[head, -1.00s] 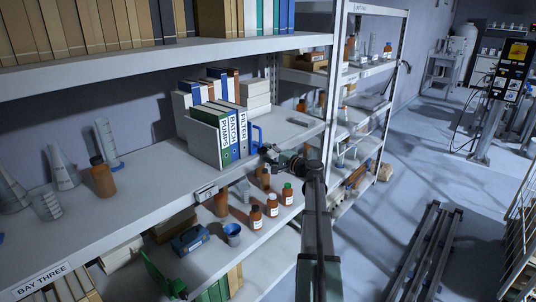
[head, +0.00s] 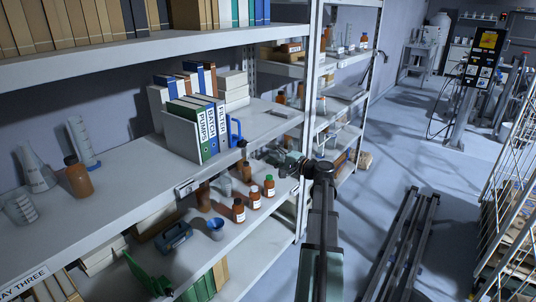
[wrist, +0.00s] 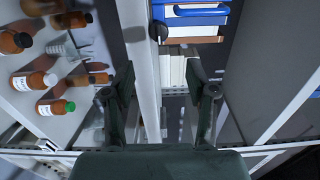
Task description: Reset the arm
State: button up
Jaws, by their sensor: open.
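My gripper (head: 268,156) is at the end of my arm, in front of the shelf unit near the right end of the middle shelf, partly hidden by the arm. In the wrist view its two dark fingers (wrist: 161,82) are spread apart with nothing held between them. A white shelf edge (wrist: 140,60) and pale books (wrist: 174,70) show beyond the gap.
Binders (head: 200,130) stand on the middle shelf beside a blue-handled item (head: 235,132). Brown bottles (head: 239,210), a blue cup (head: 216,228) and a blue box (head: 174,236) sit on the lower shelf. Floor rails (head: 408,240) run at right; a wire rack (head: 505,200) stands beyond.

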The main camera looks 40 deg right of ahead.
dwell(0.3)
jog(key=s+a+f+n+g, duration=0.2)
jog(key=s+a+f+g, duration=0.25)
jog(key=a+f, duration=0.65)
jog(key=s+a+f+n+g+y, duration=0.1)
jog(key=s+a+f+n+g, duration=0.3)
jog(key=f, duration=1.2)
jog(key=s+a+f+n+g, duration=0.15)
jog(key=a+f+g, duration=0.35)
jog(key=a+f, duration=0.7)
jog(key=s+a+f+n+g+h, duration=0.1)
jog(key=s+a+f+n+g, duration=0.2)
jog(key=s+a+f, duration=0.3)
jog(key=s+a+f+n+g+h, duration=0.1)
jog(key=s+a+f+g, duration=0.3)
jog(key=s+a, duration=0.5)
jog(key=s+a+f+n+g+h, duration=0.2)
jog(key=s+a+f+n+g, duration=0.2)
jog(key=s, duration=1.4)
jog(key=a+f, duration=0.3)
jog(key=f, duration=0.1)
jog(key=shift+s+a+f+n, duration=0.15)
jog(key=shift+f+n, duration=0.2)
